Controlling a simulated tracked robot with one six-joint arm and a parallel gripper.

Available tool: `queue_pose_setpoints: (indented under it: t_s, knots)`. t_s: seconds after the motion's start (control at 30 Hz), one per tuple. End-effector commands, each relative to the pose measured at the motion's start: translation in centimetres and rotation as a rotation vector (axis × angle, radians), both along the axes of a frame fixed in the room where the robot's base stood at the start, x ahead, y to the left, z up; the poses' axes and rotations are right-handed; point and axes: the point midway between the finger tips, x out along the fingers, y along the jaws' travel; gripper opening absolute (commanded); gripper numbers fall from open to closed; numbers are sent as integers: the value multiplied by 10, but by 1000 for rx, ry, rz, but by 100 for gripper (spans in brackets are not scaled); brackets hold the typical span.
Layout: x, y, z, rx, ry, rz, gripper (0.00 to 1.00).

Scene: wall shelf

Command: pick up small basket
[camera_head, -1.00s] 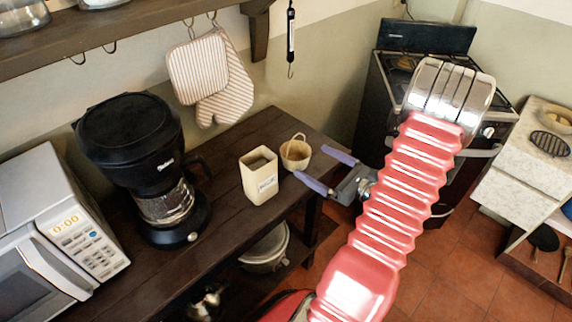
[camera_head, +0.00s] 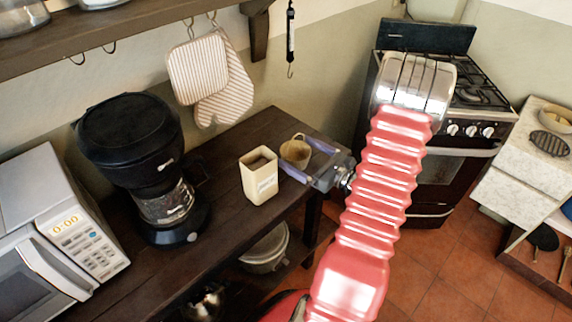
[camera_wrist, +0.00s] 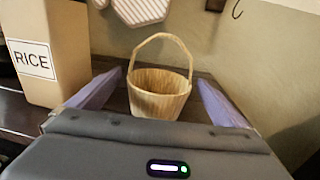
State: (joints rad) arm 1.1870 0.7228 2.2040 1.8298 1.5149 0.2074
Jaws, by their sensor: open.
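The small basket (camera_head: 296,151) is a tan, round container with an arched handle. It stands upright on the dark wooden counter, near its right end. In the wrist view the basket (camera_wrist: 158,92) appears beyond and between my two purple fingers, with its handle up. My gripper (camera_head: 308,159) is open and empty, reaching in from the right, with one finger on each side of the basket's near side. In the wrist view my gripper (camera_wrist: 160,90) shows a gap on both sides of the basket. I cannot tell whether a finger touches it.
A cream rice box (camera_head: 259,176) stands close to the left of the basket. A coffee maker (camera_head: 140,165) and a microwave (camera_head: 57,230) are farther left on the counter (camera_head: 225,215). Oven mitts (camera_head: 212,75) hang on the wall. A stove (camera_head: 440,130) stands to the right.

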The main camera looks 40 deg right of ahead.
Motion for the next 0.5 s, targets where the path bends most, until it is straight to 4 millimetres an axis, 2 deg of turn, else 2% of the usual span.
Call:
queue_pose_setpoints:
  t_s: [0.17, 0.5]
  knots:
    - [10, 2, 0, 0, 0, 3, 98]
    - [48, 8, 1, 0, 0, 3, 98]
